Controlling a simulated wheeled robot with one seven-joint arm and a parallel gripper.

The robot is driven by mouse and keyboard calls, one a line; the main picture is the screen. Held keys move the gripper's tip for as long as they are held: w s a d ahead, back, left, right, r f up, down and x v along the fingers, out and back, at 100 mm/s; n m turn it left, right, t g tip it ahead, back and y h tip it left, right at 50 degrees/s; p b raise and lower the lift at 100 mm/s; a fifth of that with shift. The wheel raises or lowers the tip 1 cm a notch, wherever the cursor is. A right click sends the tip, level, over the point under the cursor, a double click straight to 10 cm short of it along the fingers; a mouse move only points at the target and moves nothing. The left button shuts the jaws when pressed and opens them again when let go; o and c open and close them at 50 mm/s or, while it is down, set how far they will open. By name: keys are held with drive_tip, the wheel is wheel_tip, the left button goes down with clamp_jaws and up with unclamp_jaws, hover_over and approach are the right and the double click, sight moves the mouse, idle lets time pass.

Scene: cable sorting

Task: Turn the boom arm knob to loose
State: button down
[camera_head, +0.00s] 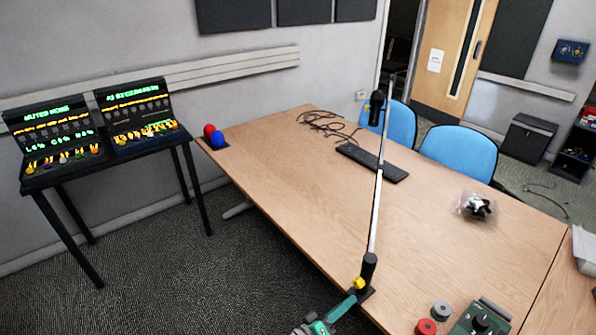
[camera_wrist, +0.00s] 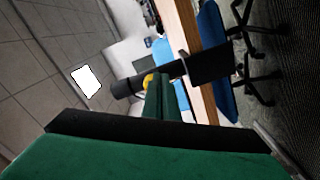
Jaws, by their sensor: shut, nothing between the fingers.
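The boom arm (camera_head: 374,215) is a thin pale pole rising from a short black post (camera_head: 369,268) clamped at the table's near edge. A yellow knob (camera_head: 359,283) sits low on the post, and it also shows in the wrist view (camera_wrist: 148,81), partly hidden by my fingers. A second yellow spot (camera_head: 367,108) is beside the black head (camera_head: 376,106) at the pole's upper part. My gripper (camera_head: 354,293) is shut and empty, its green fingertips (camera_wrist: 160,84) right at the lower knob. I cannot tell if they touch it. The knob's setting is not readable.
On the table (camera_head: 290,150) are a black keyboard (camera_head: 372,163), loose cables (camera_head: 325,122) and a bagged item (camera_head: 477,206). A red button (camera_head: 425,327), a grey button (camera_head: 441,310) and a green box (camera_head: 480,320) lie right of the post. Two consoles stand left.

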sight(365, 286)
drive_tip(key=shift+x, duration=1.65)
drive_tip(key=shift+w+a+r, duration=0.15)
drive_tip(key=shift+w+a, duration=0.05)
